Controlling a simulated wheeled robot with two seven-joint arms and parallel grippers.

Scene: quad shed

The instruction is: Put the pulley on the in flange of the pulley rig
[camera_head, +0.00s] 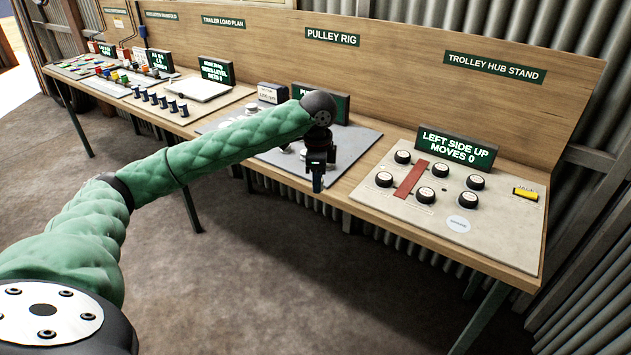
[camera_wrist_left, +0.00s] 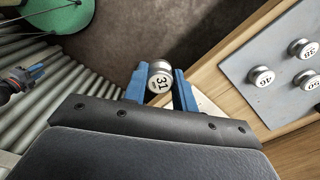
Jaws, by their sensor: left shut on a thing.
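My left gripper (camera_head: 318,186) hangs over the front edge of the grey pulley rig board (camera_head: 355,150) in the head view. In the left wrist view its two blue fingers (camera_wrist_left: 160,84) are shut on a small silver pulley (camera_wrist_left: 160,80) with a white face marked 31. In the head view I cannot make out this pulley. Other silver pulleys stand on the board, one marked 16 (camera_wrist_left: 262,78) and one marked 36 (camera_wrist_left: 303,50). The in flange cannot be told apart; my arm hides part of the rig. What looks like my right gripper (camera_wrist_left: 38,72) shows small at the left of the wrist view.
The trolley hub stand (camera_head: 440,200) with several black knobs lies right of the rig. A display (camera_head: 325,100) stands behind my gripper. The floor before the bench (camera_head: 240,270) is clear.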

